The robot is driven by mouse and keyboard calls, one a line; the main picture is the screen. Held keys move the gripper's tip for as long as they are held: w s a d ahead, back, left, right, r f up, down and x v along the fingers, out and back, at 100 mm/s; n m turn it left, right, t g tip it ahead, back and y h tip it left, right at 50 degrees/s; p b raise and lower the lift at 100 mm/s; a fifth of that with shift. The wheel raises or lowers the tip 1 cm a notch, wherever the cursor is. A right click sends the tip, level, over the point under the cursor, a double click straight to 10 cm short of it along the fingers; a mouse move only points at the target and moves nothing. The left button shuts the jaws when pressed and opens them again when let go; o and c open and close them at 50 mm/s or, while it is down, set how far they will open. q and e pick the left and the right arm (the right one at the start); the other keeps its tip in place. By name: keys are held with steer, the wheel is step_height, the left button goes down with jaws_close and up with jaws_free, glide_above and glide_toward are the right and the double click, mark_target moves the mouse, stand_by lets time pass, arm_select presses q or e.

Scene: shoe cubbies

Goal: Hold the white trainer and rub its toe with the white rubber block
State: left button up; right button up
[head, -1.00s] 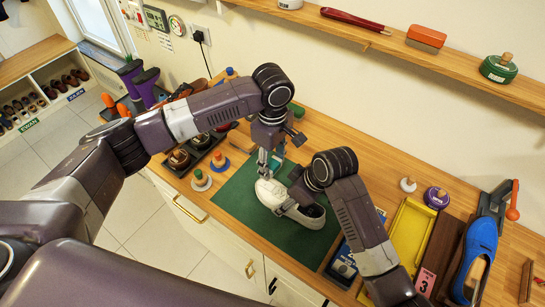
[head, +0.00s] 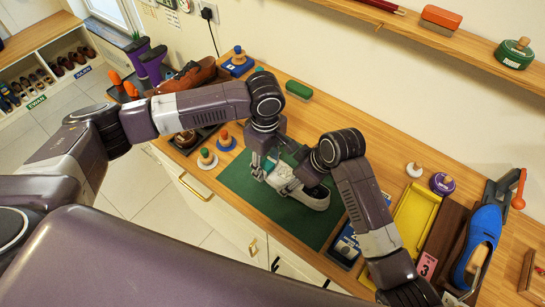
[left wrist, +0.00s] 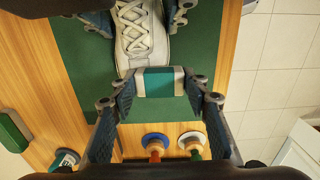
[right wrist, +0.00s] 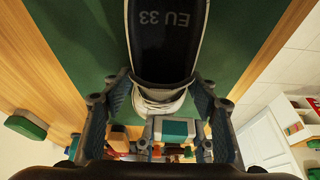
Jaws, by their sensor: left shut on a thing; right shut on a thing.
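The white trainer (head: 318,200) sits on the green mat (head: 238,180), its laces showing in the left wrist view (left wrist: 142,35). My right gripper (head: 303,180) is shut on the trainer; in the right wrist view its fingers flank the shoe's opening, where the insole (right wrist: 168,35) reads EU 33. My left gripper (head: 262,168) is shut on the white rubber block (left wrist: 160,82), which has a teal band. The block is at the trainer's toe end and also shows in the right wrist view (right wrist: 173,128). I cannot tell whether it touches the toe. In the head view, the arms hide the block.
Wooden-handled pots (head: 207,158) and a brown shoe (head: 190,75) are left of the mat. A green brush (head: 299,90) lies behind it. Bare mat shows left of the trainer.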

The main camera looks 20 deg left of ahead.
arm_select(q)
steer(key=shift+w+d, duration=0.3)
steer(key=shift+w, duration=0.55)
steer(key=shift+w+d, duration=0.35)
steer(key=shift+w, duration=0.5)
steer(key=shift+w+d, duration=0.3)
steer(key=shift+w, duration=0.55)
step_height(320, 180, up, 8)
steer(key=shift+f, duration=0.1)
arm_select(e)
steer(key=o, duration=1.4)
steer(key=v, duration=1.2)
arm_select(q)
steer(key=shift+s+f, duration=0.1)
steer(key=shift+s, duration=0.05)
arm_select(e)
steer(key=shift+f, duration=0.1)
